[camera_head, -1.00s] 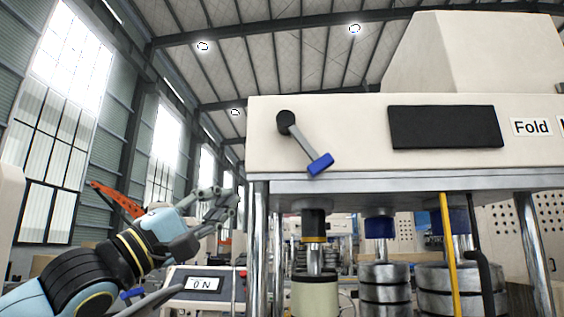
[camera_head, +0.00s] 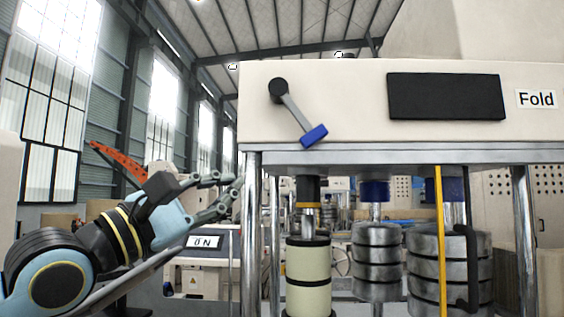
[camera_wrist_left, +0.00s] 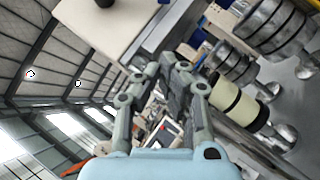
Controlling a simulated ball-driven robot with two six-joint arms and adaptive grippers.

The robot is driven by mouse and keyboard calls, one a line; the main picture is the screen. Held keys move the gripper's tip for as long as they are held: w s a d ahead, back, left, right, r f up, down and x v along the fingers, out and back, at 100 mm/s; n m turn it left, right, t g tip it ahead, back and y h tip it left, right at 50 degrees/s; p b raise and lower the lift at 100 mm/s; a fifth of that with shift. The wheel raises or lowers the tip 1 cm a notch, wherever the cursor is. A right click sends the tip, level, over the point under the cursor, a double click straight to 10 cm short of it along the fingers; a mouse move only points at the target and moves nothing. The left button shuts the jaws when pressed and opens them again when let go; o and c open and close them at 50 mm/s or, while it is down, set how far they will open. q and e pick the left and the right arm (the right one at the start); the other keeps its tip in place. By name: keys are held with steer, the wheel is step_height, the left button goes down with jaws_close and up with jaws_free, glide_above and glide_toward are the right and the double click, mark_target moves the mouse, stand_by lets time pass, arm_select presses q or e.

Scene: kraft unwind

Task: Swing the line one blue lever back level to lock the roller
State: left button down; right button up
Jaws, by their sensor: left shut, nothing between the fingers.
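The blue-handled lever (camera_head: 298,114) hangs from a round black pivot (camera_head: 278,91) on the cream machine front. Its grey arm slopes down and right to the blue grip (camera_head: 313,136), which sits at the panel's lower edge. My left gripper (camera_head: 238,188) is shut and empty, left of the machine's front post and below the lever, apart from it. In the left wrist view my left gripper (camera_wrist_left: 182,72) has its fingers together, pointing toward the machine, and a dark knob (camera_wrist_left: 105,2) shows at the top edge. My right gripper is not in view.
The panel carries a black rectangle (camera_head: 446,96) and a "Fold" label (camera_head: 537,98). Metal posts (camera_head: 250,235) and a yellow bar (camera_head: 440,240) stand below it, with stacked rollers (camera_head: 376,260) behind.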

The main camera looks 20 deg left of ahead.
mark_target(295, 112)
arm_select(q)
steer(key=x, duration=0.9)
steer(key=shift+s+d, duration=0.1)
steer(key=shift+d, duration=0.1)
steer(key=shift+d+r+p, duration=0.7)
steer(key=shift+d+p, duration=0.1)
steer(key=shift+d, duration=0.1)
steer(key=shift+d+r, duration=0.25)
steer(key=shift+d, duration=0.3)
steer(key=shift+w, duration=0.3)
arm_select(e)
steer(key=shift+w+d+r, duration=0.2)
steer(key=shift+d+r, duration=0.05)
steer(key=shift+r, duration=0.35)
